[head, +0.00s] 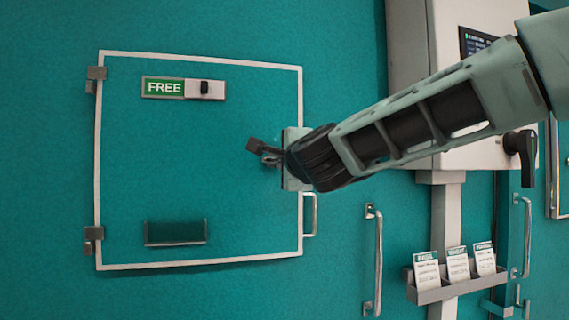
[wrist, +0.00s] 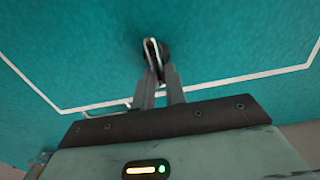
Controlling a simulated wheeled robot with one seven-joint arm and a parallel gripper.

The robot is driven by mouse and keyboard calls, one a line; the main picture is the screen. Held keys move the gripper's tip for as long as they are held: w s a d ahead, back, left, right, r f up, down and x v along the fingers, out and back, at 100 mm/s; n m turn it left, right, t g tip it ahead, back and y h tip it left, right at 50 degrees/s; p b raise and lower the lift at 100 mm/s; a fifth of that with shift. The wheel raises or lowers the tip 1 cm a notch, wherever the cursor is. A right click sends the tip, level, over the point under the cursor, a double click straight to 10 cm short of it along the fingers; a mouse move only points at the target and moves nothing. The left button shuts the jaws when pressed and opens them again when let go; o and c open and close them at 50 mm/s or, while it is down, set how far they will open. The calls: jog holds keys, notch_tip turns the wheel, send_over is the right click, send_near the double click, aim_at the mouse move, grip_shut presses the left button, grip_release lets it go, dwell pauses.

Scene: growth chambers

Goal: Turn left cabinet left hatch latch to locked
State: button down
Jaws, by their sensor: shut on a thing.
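The left hatch (head: 200,115) is a teal panel with a white outline, lying shut in the cabinet wall. Its latch has a grey plate (head: 291,180) on the hatch's right edge, partly hidden behind my wrist. A short dark latch lever (head: 256,145) sticks out left of the plate, tilted slightly upward. In the wrist view, my gripper (wrist: 158,82) is shut on the dark latch lever (wrist: 153,48), with its fingertips close together around it. The fingers are small and partly hidden in the head view.
A green FREE sign (head: 164,87) with a slider sits high on the hatch. A control box (head: 460,155) with a black handle (head: 526,155) stands right, behind my arm. A vertical bar handle (head: 378,260) and a card rack (head: 455,287) are at lower right.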

jog(key=c, duration=1.4)
grip_release()
jog(key=shift+c, duration=0.2)
jog(key=shift+s, duration=0.1)
jog(key=b+v, duration=0.2)
jog(key=v, duration=1.5)
jog(key=shift+s+d, duration=0.1)
